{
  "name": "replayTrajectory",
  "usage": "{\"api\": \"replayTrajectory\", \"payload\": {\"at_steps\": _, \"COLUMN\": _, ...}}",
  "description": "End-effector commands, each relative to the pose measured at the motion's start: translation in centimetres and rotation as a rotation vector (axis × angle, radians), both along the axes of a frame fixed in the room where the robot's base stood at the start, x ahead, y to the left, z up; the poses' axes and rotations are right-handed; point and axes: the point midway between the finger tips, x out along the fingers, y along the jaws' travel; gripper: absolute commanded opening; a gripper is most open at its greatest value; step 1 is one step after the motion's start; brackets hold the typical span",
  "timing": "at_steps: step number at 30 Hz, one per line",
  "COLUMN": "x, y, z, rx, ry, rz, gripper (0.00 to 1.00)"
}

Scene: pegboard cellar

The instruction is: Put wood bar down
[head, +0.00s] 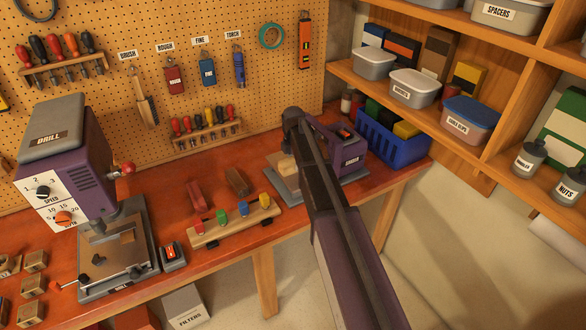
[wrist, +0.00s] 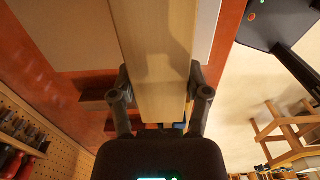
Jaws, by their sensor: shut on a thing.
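The wood bar (wrist: 152,45) is a long pale bar in the wrist view, running from the top edge down between my gripper's fingers. My gripper (wrist: 160,98) is shut on it, with one finger on each side. In the head view my arm reaches over the right part of the workbench, and it hides my gripper. A pale wooden piece (head: 287,165) shows just left of the arm there; I cannot tell whether it is the same bar. The gap between the bar and the surface below cannot be judged.
A purple machine (head: 348,154) and a blue crate (head: 405,150) stand beside my arm. A drill press (head: 70,150) stands at the left. A wooden holder (head: 230,228) with coloured knobs lies in the middle. Bare bench top (head: 165,215) shows between them.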

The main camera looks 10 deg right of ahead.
Motion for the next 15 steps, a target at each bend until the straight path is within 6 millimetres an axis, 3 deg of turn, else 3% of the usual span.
{"api": "replayTrajectory", "payload": {"at_steps": 15, "x": 0.91, "y": -0.06, "z": -0.09, "rx": 0.0, "ry": 0.0, "rz": -0.001, "gripper": 0.05}}
